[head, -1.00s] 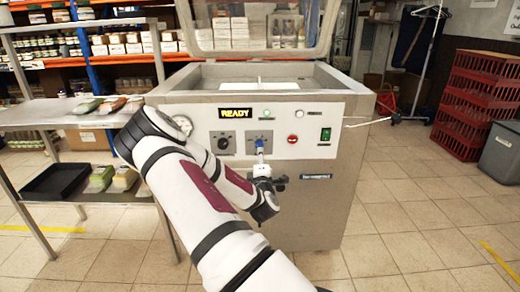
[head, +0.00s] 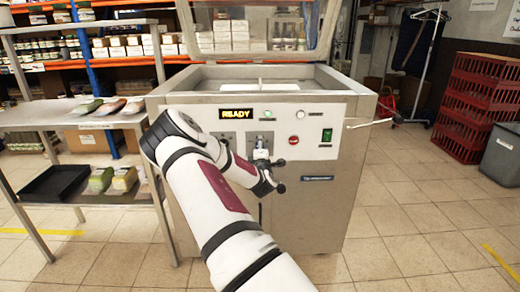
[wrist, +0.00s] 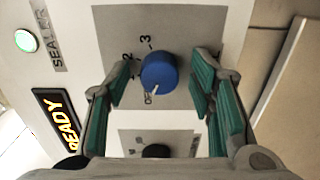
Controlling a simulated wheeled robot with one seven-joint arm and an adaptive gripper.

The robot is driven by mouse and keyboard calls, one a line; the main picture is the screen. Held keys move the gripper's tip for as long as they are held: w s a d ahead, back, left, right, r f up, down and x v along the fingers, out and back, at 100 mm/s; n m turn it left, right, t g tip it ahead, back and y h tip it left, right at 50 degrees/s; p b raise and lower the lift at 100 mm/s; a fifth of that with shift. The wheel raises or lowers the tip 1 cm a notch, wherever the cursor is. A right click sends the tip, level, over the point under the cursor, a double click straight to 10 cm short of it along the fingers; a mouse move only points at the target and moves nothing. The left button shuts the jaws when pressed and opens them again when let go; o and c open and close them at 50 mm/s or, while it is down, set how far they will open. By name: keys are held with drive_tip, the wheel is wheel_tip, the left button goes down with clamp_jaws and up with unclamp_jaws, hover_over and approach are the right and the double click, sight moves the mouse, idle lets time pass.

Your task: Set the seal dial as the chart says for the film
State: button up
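The blue seal dial (wrist: 158,72) sits on a grey plate on the machine front. Its white pointer line aims at the lower left in the wrist view, near a partly hidden label. The numerals 2 and 3 show above it, and another mark is hidden by the left finger. My gripper (wrist: 166,66) is open, with one green-padded finger on each side of the dial and a gap to each. No readable chart is in view.
The machine (head: 320,215) has a lit READY display (head: 238,114), a red button (head: 294,140) and a green switch (head: 327,134). A black dial (wrist: 156,151) is on the neighbouring plate. A shelf (head: 75,118) stands left; red crates (head: 478,100) stand right. Floor between is clear.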

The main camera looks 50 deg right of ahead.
drive_tip(key=c, duration=1.1)
drive_tip(key=shift+f+m+b, duration=0.1)
drive_tip(key=shift+m+b, duration=1.6)
drive_tip(key=shift+m, duration=2.8)
drive_tip(key=o, duration=1.2)
drive_tip(key=shift+c, duration=0.2)
